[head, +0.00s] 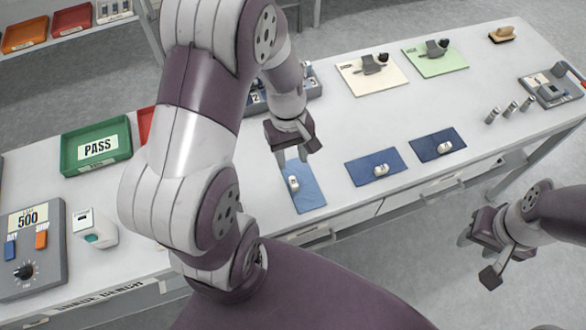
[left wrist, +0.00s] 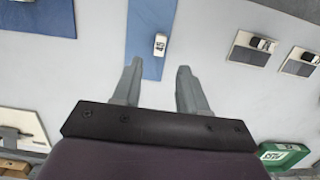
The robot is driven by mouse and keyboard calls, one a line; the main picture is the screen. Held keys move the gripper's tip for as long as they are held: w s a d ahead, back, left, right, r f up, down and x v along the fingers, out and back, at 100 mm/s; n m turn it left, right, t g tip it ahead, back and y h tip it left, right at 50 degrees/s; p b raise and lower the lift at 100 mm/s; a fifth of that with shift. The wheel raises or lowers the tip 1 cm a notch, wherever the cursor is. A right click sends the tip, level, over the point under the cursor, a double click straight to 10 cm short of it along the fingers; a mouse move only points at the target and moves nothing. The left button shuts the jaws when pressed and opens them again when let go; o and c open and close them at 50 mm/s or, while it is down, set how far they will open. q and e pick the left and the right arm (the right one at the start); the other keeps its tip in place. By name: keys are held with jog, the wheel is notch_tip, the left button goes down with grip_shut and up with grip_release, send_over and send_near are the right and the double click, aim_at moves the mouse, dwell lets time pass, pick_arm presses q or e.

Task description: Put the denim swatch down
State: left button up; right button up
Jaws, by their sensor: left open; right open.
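A light-blue denim swatch (head: 308,196) with a small white tag piece (head: 293,183) on it lies flat on the white table, below my left gripper (head: 295,157). In the left wrist view the swatch (left wrist: 145,60) and its white tag (left wrist: 160,44) lie just beyond the fingertips of my left gripper (left wrist: 160,68). That gripper is open, with nothing visible between its fingers. Two darker blue swatches, a middle one (head: 360,174) and a right one (head: 427,153), lie farther right, each with a white piece on it. My right gripper (head: 480,258) is open and empty, off the table's front edge.
A green PASS tray (head: 72,163) and a grey box with a 500 display (head: 52,268) stand at the left. A cream board (head: 362,86) and a green board (head: 422,67) lie at the back. Small metal cylinders (head: 509,109) stand at the right. My left arm hides part of the table.

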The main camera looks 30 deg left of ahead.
pick_arm(q)
jog(key=s+d+r+m+t+y, duration=0.1)
jog(key=s+d+r+m+t, duration=0.1)
jog(key=r+m, duration=0.4)
jog(key=s+d+m, duration=0.1)
jog(key=m, duration=0.3)
jog(key=shift+s+d+r, duration=0.15)
jog(key=shift+d+r, duration=0.1)
jog(key=shift+d, duration=0.05)
